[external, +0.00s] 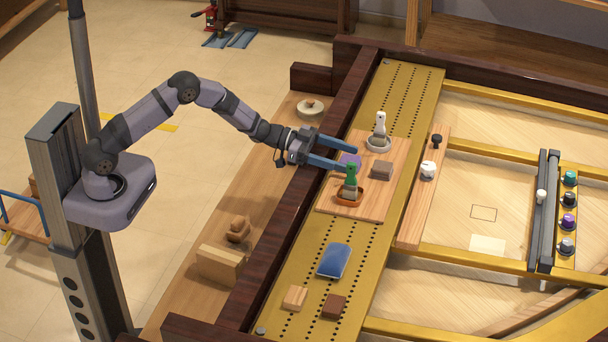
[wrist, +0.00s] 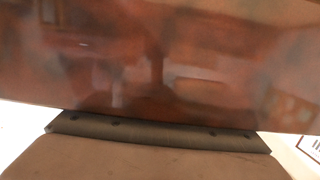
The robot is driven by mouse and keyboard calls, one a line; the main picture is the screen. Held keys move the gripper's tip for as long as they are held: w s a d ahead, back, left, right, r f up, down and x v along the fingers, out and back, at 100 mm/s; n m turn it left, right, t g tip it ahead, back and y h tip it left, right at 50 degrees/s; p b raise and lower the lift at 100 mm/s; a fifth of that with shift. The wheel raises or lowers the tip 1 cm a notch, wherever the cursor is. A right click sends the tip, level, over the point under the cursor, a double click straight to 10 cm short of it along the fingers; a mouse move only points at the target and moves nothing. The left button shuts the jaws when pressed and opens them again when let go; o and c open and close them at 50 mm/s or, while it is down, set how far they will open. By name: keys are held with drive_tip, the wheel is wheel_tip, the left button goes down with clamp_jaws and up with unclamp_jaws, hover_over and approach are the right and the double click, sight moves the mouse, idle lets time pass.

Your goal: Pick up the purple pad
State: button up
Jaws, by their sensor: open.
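The purple pad (external: 350,160) lies on a wooden board (external: 330,202) in the external view, partly hidden behind my gripper's fingers. My gripper (external: 352,160) is open, with its two blue-grey fingers reaching right over the dark rail towards the pad. The pad shows between the fingertips in the picture; I cannot tell the height of the fingers above it. The wrist view shows a glossy dark reddish-brown surface and part of my own gripper body, with no pad visible.
A green-handled tool (external: 351,174) in an orange dish stands just in front of the fingertips. A brown block (external: 381,171) and a white-handled piece (external: 380,124) stand close by on the right. The dark wooden rail (external: 300,205) runs under the gripper. A blue pad (external: 334,260) lies nearer the camera.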

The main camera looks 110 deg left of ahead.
sight(344, 158)
drive_tip(key=shift+w, duration=0.25)
drive_tip(key=shift+c, duration=0.6)
drive_tip(key=c, duration=1)
drive_tip(key=shift+r, duration=0.1)
wheel_tip(344, 158, up, 10)
drive_tip(key=b, duration=0.1)
